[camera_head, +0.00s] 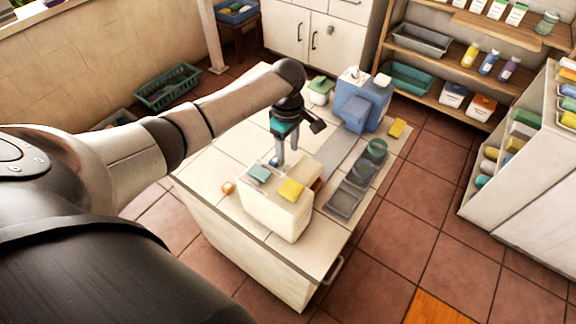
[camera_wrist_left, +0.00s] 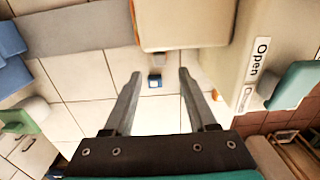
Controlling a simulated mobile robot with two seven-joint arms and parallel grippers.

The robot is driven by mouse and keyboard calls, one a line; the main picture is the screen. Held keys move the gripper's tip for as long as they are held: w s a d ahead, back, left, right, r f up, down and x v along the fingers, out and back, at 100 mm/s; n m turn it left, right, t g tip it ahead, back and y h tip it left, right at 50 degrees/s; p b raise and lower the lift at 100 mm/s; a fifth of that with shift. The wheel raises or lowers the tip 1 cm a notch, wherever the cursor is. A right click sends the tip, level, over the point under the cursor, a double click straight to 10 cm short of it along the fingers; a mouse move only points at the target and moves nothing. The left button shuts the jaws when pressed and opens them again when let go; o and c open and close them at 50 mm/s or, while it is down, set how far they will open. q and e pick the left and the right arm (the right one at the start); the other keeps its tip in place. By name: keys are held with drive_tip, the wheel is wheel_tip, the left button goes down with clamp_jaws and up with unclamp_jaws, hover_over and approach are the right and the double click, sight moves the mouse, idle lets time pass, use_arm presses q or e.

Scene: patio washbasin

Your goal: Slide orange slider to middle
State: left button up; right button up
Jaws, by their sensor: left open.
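A small orange piece (camera_head: 228,187) sits on the tiled counter (camera_head: 215,165), left of a cream box (camera_head: 272,212). An orange spot (camera_wrist_left: 197,91) also shows just right of the fingers in the left wrist view. I cannot tell whether it is the slider; no slider track is clear. My left gripper (camera_head: 288,156) points down behind the cream box, fingers apart and empty. In the left wrist view the fingers (camera_wrist_left: 159,73) are spread, with a small blue-and-dark piece (camera_wrist_left: 155,80) on the tiles between them in the picture. My right gripper is not in view.
The cream box carries a teal block and a yellow block (camera_head: 291,189). A blue machine (camera_head: 361,105) and grey trays (camera_head: 346,200) stand on the counter to the right. An "Open" label (camera_wrist_left: 258,60) is on a cream surface in the wrist view. Shelves line the back right.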

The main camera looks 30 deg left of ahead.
sight(288, 168)
use_arm(q)
wheel_tip(288, 168, down, 6)
drive_tip(key=shift+f+b, duration=0.25)
drive_tip(key=shift+b, duration=0.5)
clamp_jaws()
idle(1.0)
